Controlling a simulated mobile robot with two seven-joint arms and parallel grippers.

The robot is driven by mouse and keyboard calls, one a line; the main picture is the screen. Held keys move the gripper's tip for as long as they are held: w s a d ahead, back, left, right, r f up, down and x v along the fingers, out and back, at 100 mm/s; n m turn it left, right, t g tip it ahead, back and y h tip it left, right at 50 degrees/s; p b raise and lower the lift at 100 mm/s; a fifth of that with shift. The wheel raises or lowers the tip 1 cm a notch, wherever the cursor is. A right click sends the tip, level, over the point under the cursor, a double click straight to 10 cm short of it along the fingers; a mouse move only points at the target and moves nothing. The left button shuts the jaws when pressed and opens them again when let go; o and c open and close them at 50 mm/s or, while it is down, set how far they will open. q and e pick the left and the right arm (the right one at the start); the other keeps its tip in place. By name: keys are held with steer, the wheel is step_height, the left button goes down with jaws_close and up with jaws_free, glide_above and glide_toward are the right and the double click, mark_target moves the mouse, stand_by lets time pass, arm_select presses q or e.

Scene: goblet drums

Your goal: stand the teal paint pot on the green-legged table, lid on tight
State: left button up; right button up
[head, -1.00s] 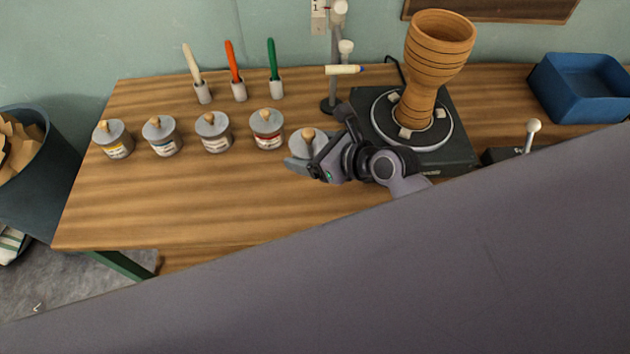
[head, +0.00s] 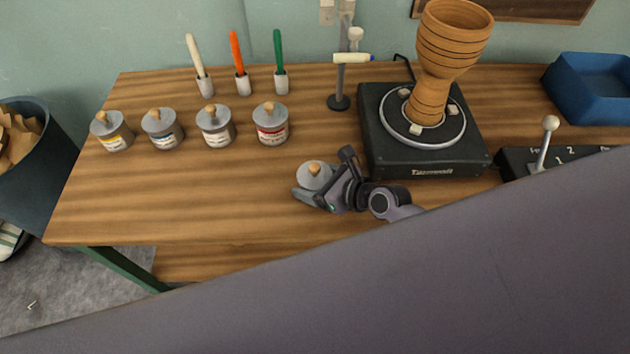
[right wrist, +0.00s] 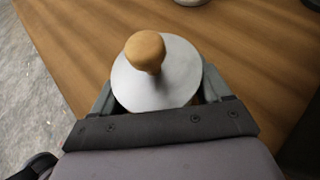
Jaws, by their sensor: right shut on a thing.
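My right gripper (head: 318,186) is shut on a paint pot (head: 314,173) with a grey lid and a round wooden knob. In the right wrist view the pot's lid (right wrist: 178,78) lies between the two fingers, knob up. The lid looks level, but its seam with the pot is hidden, so I cannot tell how tight it is. The pot's label and colour are hidden. The pot is over the front part of the wooden table (head: 200,190), which has a green leg (head: 125,268); whether it touches the top is unclear. My left gripper is not in view.
Several lidded pots, including a red-labelled one (head: 271,124), stand in a row at left. Brushes in holders (head: 242,84) stand behind. The table's front left is clear.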

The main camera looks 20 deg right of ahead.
steer(key=shift+f, duration=0.1)
steer(key=o, duration=1.1)
steer(key=shift+s+d+r, duration=0.1)
steer(key=shift+r, duration=0.1)
steer(key=p+v, duration=0.2)
steer(key=v, duration=0.9)
steer(key=shift+s+d+r, duration=0.15)
steer(key=shift+s+d, duration=0.05)
steer(key=shift+s, duration=0.1)
